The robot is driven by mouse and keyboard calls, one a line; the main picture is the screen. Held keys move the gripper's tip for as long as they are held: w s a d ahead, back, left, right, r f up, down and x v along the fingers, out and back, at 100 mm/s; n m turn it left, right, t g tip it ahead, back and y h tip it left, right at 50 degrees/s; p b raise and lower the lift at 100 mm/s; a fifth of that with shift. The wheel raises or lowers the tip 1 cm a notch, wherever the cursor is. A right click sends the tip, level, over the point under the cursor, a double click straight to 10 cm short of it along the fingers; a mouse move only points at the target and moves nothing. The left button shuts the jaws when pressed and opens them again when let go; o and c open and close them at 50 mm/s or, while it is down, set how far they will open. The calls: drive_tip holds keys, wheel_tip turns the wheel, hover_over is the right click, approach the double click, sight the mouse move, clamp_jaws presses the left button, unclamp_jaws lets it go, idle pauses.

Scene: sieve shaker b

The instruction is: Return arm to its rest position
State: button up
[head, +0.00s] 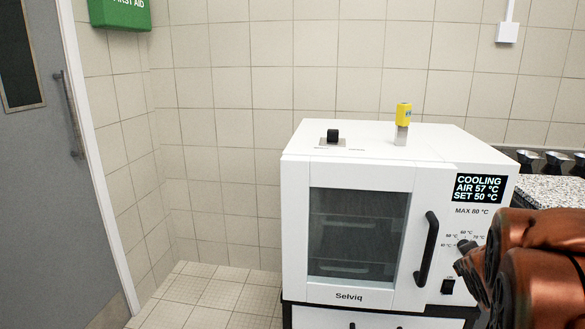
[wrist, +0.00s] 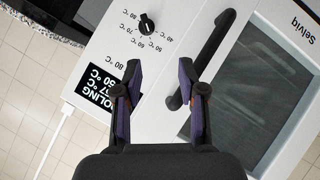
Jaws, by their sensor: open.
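My gripper (wrist: 158,92) is open and empty in the wrist view. Its two fingers stand apart in front of the white oven's front panel, between the display and the black door handle (wrist: 205,58). Whether a finger touches the handle cannot be told. In the head view, my copper-coloured arm fills the lower right corner, and the gripper's fingertips do not show clearly. The white oven (head: 350,292) stands at the centre right with its door shut. Its display (head: 479,189) reads COOLING, AIR 57 °C, SET 50 °C.
A yellow-topped object (head: 403,115) and a black knob (head: 332,136) are on top of the oven. A speckled counter (head: 548,190) lies to its right. A grey door (head: 35,170) is at the left. The tiled floor (head: 205,295) left of the oven is clear.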

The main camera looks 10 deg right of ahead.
drive_tip(key=s+a+r+g+y+p, duration=0.2)
drive_tip(key=s+a+r+g+p, duration=0.1)
drive_tip(key=s+a+p, duration=0.3)
drive_tip(key=s+a+r+g+y+p, duration=0.2)
drive_tip(key=s+a+r+g+p, duration=0.2)
drive_tip(key=s+a+p, duration=0.3)
drive_tip(key=s+a+r+g+y+p, duration=0.3)
drive_tip(key=s+a+p, duration=0.4)
drive_tip(key=s+a, duration=0.5)
drive_tip(key=a+r+g, duration=0.1)
drive_tip(key=a+r, duration=0.1)
drive_tip(key=a, duration=0.4)
drive_tip(key=shift+s+r, duration=0.25)
drive_tip(key=shift+s, duration=0.15)
idle(4.5)
